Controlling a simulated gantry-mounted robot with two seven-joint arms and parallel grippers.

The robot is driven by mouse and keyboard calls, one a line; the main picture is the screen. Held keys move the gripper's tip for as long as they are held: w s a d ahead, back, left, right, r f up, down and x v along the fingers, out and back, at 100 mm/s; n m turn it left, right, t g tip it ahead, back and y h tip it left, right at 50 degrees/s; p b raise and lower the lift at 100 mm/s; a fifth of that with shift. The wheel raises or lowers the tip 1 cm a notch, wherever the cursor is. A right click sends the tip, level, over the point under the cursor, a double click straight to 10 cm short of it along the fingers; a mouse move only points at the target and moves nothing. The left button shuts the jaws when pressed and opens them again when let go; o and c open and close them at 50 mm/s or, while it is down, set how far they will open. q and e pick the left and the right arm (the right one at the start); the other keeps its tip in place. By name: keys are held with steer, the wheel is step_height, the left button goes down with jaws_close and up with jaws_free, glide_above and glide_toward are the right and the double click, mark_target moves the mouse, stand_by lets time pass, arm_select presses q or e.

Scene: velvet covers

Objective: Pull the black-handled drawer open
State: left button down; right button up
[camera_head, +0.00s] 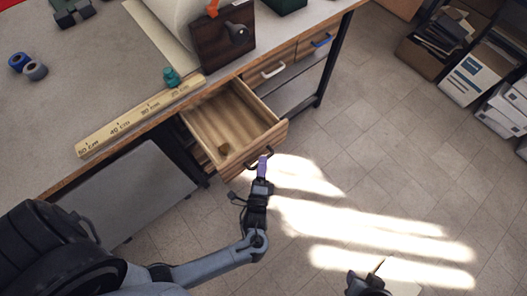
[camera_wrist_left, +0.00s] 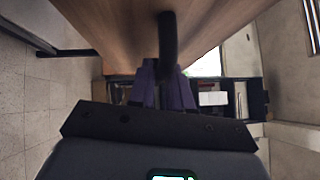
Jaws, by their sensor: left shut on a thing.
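The black-handled drawer (camera_head: 236,118) stands pulled out from under the worktop in the head view. Its wooden tray is exposed, and a small brown object (camera_head: 224,148) lies in its near corner. Its black handle (camera_head: 258,155) is on the drawer front and shows as a dark bar in the left wrist view (camera_wrist_left: 167,40). My left gripper (camera_head: 262,165) has purple fingers and is shut on the handle. The fingers also show in the left wrist view (camera_wrist_left: 165,88), around the bar. My right gripper (camera_head: 369,286) is partly in view at the bottom edge; its fingers are unclear.
Two closed drawers sit further right, one with a white handle (camera_head: 273,70) and one with a blue handle (camera_head: 321,40). A wooden ruler (camera_head: 130,122) and a teal object (camera_head: 171,77) lie near the worktop edge. The floor before the drawer is clear.

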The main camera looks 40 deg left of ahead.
stand_by(0.3)
arm_select(q)
steer(key=c, duration=1.1)
jaws_free()
steer(key=shift+s+d, duration=0.1)
steer(key=shift+s, duration=0.05)
